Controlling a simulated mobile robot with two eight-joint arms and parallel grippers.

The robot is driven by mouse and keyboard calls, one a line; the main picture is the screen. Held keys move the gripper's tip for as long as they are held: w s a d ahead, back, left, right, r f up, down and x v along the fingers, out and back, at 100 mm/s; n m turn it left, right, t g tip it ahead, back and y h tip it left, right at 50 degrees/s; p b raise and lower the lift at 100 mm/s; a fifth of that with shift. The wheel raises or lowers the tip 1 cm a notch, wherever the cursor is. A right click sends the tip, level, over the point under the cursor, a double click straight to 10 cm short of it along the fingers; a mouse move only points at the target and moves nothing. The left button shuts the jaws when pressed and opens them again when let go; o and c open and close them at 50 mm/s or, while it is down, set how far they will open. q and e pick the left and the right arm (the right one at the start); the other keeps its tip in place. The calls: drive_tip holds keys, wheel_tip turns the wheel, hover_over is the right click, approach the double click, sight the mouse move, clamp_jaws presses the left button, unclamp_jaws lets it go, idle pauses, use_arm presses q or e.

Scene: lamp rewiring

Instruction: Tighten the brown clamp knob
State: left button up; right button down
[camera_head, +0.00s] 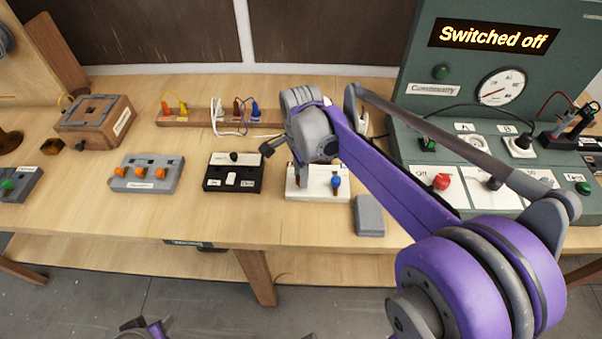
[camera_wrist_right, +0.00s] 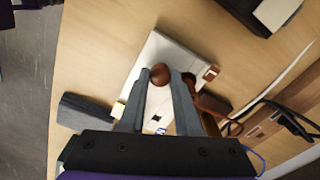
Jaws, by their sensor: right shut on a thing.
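The brown clamp knob (camera_wrist_right: 160,74) shows in the right wrist view as a small round knob on a white block (camera_wrist_right: 166,54). My right gripper (camera_wrist_right: 161,78) is shut on the knob, with one grey finger on each side of it. In the head view the white block (camera_head: 318,194) stands near the front of the bench, with a blue knob (camera_head: 336,182) on its right part. My right wrist is above the block there and hides the brown knob. My left gripper is not in view.
A grey block (camera_head: 369,215) lies close to the right of the white block. A black-and-white switch box (camera_head: 234,172) and a grey box with orange knobs (camera_head: 147,174) stand to the left. The green test panel (camera_head: 410,85) at the right reads "Switched off". A wooden rail with plugs (camera_head: 185,117) lies behind.

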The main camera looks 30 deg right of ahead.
drive_tip(key=c, duration=0.6)
unclamp_jaws()
wheel_tip(320, 180, up, 11)
drive_tip(key=shift+p, duration=0.35)
drive_tip(key=shift+f, duration=0.1)
drive_tip(key=s+a+f+n+t, duration=0.1)
drive_tip(key=s+a+f+n, duration=0.1)
drive_tip(key=s+f+n, duration=0.2)
drive_tip(key=s+a+f+n+t, duration=0.2)
drive_tip(key=s+f+n, duration=0.3)
drive_tip(key=n, duration=0.4)
drive_tip(key=s+a+f+n+t+p, duration=0.1)
drive_tip(key=s+a+f+n+t, duration=0.1)
drive_tip(key=s+n, duration=0.4)
drive_tip(key=shift+s+a+f, duration=0.15)
drive_tip(key=shift+a+f, duration=0.1)
drive_tip(key=shift+f, duration=0.35)
drive_tip(key=shift+s+a+f, duration=0.15)
drive_tip(key=shift+a+f, duration=0.1)
drive_tip(key=shift+f, duration=0.3)
